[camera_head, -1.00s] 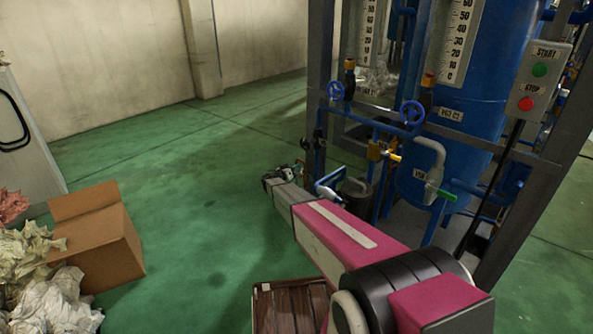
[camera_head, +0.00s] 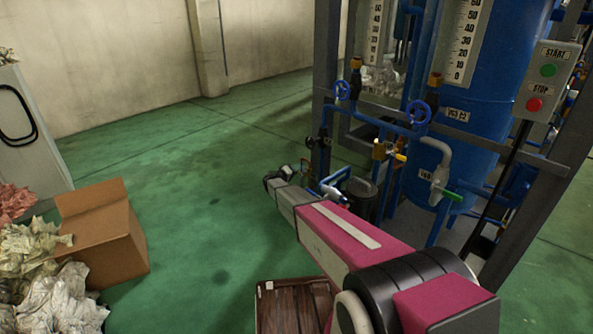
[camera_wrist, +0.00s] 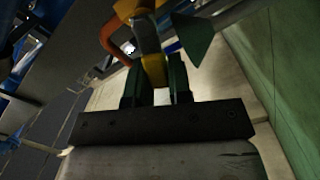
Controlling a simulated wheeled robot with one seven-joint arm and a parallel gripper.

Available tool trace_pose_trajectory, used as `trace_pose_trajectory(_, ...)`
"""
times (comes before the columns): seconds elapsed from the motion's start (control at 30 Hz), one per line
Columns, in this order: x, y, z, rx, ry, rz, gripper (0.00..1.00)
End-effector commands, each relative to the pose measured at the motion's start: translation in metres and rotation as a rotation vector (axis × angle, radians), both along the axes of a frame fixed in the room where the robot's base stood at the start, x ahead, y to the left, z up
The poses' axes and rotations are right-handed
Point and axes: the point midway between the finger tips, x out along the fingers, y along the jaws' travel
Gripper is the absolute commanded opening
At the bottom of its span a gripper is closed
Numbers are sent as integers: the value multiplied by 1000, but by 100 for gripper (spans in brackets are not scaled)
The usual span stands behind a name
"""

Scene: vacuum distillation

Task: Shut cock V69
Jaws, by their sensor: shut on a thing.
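My gripper (camera_wrist: 156,88) shows in the wrist view with its two dark fingers on either side of a yellow piece (camera_wrist: 154,69), and it is shut on it. The yellow piece joins a grey part above it. I cannot read a V69 tag there, so I cannot tell whether this is cock V69. In the head view my gripper lies at the far end of my arm, low and left of the steel frame, and its fingers are mostly hidden. A grey valve with a green handle (camera_head: 452,196) has a tag (camera_head: 425,175) that is too small to read surely.
A yellow-handled valve (camera_head: 384,150) and blue handwheels (camera_head: 418,112) sit on the pipework near the blue tank (camera_head: 478,90). A START/STOP box (camera_head: 545,82) stands right. A cardboard box (camera_head: 105,240) and a wooden crate (camera_head: 290,308) stand on the floor. The green floor at left-centre is clear.

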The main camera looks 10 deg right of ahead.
Motion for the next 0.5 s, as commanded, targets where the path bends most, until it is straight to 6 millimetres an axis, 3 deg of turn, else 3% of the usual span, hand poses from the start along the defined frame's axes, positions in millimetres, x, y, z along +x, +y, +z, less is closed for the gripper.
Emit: trace_pose_trajectory(0.5, 1, 2, -3, -30, 41, 2, 0)
